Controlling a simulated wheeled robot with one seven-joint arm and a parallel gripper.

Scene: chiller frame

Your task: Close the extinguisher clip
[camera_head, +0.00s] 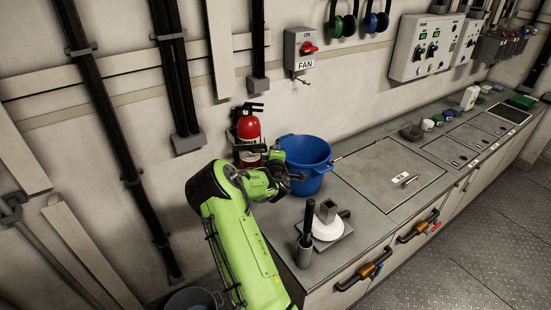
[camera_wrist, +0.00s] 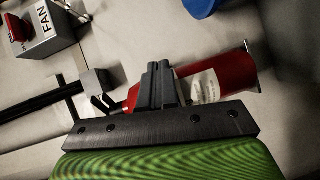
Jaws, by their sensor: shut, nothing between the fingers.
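A red fire extinguisher (camera_head: 248,127) with a black handle stands upright against the wall, behind my arm in the head view. In the wrist view the extinguisher (camera_wrist: 214,86) lies across the picture with its white label showing. My gripper (camera_wrist: 157,70) is shut and empty, its dark fingers in front of the extinguisher's body. I cannot tell whether the fingers touch it. A dark bracket (camera_head: 233,135) shows beside the extinguisher. The clip is not clearly visible; my fingers and arm hide part of that area, so I cannot tell its state.
A blue bucket (camera_head: 306,163) stands on the counter (camera_head: 375,165) just right of my wrist. A white round item (camera_head: 326,229) and a black-handled tool (camera_head: 307,226) stand nearer. Dark pipes (camera_head: 108,120) run down the left wall.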

